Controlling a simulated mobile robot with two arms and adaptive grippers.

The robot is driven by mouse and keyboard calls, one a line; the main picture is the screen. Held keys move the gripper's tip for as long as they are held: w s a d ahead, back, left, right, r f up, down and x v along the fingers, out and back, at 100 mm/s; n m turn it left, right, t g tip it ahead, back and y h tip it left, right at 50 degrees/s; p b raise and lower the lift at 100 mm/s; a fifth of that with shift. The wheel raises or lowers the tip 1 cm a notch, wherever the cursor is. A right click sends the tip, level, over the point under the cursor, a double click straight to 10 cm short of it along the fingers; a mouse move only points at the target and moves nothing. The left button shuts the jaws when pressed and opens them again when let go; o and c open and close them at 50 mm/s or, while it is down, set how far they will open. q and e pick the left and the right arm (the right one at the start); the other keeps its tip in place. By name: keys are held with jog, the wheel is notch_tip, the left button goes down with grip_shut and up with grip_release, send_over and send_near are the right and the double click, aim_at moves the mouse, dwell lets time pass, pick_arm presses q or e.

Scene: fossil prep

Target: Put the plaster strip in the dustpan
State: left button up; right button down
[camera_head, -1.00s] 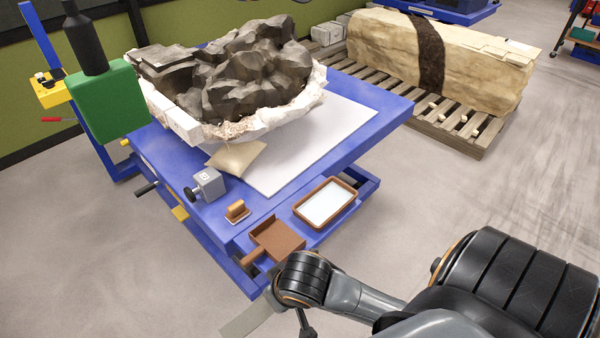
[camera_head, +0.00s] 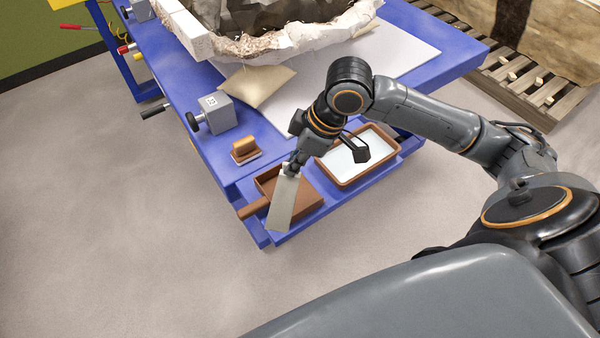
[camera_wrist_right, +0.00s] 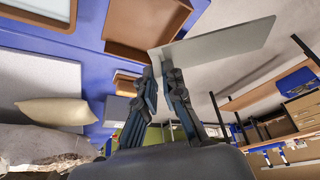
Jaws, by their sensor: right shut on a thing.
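The plaster strip (camera_head: 283,208) is a flat, pale grey-white rectangle. My right gripper (camera_head: 292,168) is shut on one end of it. In the head view the strip hangs tilted over the dustpan, its lower end reaching past the pan's near edge. The dustpan (camera_head: 310,200) is brown, with its handle pointing left, on the blue table's front ledge. In the right wrist view the strip (camera_wrist_right: 225,48) sticks out rightward from the fingertips (camera_wrist_right: 163,75), overlapping the dustpan (camera_wrist_right: 140,22). Whether strip and pan touch, I cannot tell. My left gripper is out of view.
A brown-rimmed tray (camera_head: 376,171) with a white inside sits right of the dustpan. A small brown brush (camera_head: 245,149), a grey block (camera_head: 215,114) and a beige cushion (camera_head: 258,86) lie behind on the blue table (camera_head: 440,32). The fossil in its white jacket (camera_head: 300,36) stands farther back.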

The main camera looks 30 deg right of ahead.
jog(key=w+d+f, duration=0.3)
jog(key=f, duration=0.1)
jog(key=w+d+f, duration=0.4)
jog(key=shift+w+d+b, duration=0.1)
jog(key=shift+d+b, duration=0.05)
jog(key=shift+b, duration=0.15)
jog(key=shift+w+d+f, duration=0.2)
jog(key=shift+d+f, duration=0.05)
jog(key=shift+f, duration=0.15)
notch_tip(320, 180, down, 3)
jog(key=shift+r, duration=0.1)
jog(key=c, duration=1.9)
grip_release()
jog(key=o, duration=0.4)
jog(key=shift+o, duration=0.2)
